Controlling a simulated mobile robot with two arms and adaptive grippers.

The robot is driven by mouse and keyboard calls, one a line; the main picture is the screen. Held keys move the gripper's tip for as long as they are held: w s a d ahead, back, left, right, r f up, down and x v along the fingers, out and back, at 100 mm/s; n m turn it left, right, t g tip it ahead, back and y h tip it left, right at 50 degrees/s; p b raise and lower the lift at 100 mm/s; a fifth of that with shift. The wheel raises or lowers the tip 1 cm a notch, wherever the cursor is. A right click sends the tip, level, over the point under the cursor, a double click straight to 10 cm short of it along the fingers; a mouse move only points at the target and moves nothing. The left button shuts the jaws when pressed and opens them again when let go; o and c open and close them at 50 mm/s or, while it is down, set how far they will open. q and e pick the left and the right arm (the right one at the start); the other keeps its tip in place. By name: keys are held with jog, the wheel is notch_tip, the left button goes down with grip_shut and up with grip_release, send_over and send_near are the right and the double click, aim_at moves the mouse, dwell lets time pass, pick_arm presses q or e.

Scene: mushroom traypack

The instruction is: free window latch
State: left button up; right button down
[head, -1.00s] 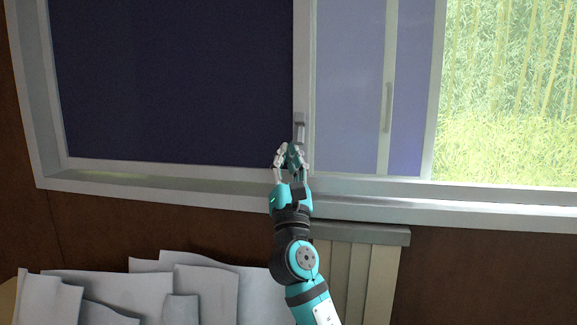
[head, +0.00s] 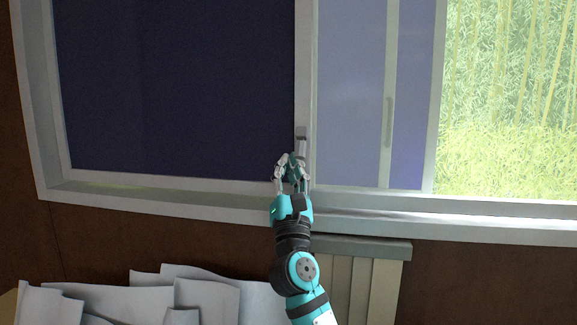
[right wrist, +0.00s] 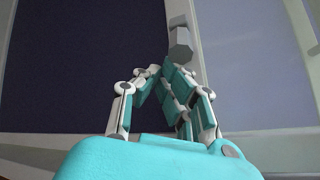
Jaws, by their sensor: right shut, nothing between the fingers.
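The window latch (head: 302,133) is a small grey handle on the light vertical frame bar between the dark left pane and the lighter sliding pane. It also shows in the right wrist view (right wrist: 181,40), just above and slightly right of my fingertips. My right gripper (head: 291,158) is just below the latch in the head view, fingers pointing up. In the right wrist view the gripper (right wrist: 160,72) has its fingertips together with nothing between them. I cannot tell whether a finger touches the latch. My left gripper is not in view.
The window's dark pane (head: 180,85) is on the left, and an open part with bamboo outside is on the right. A sill (head: 430,222) runs below. A slatted cabinet or radiator (head: 365,285) stands under it. White sheet-like pieces (head: 205,296) are at lower left.

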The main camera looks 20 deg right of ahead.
jog(key=shift+s+a+r, duration=0.15)
jog(key=shift+s, duration=0.05)
jog(key=s+a+r+p, duration=0.1)
jog(key=p, duration=0.1)
jog(key=s+a+r+p, duration=0.1)
jog(key=shift+s+r+p, duration=0.1)
jog(key=shift+s+p, duration=0.25)
dwell(0.4)
jog(key=v, duration=1.2)
jog(key=shift+d, duration=0.1)
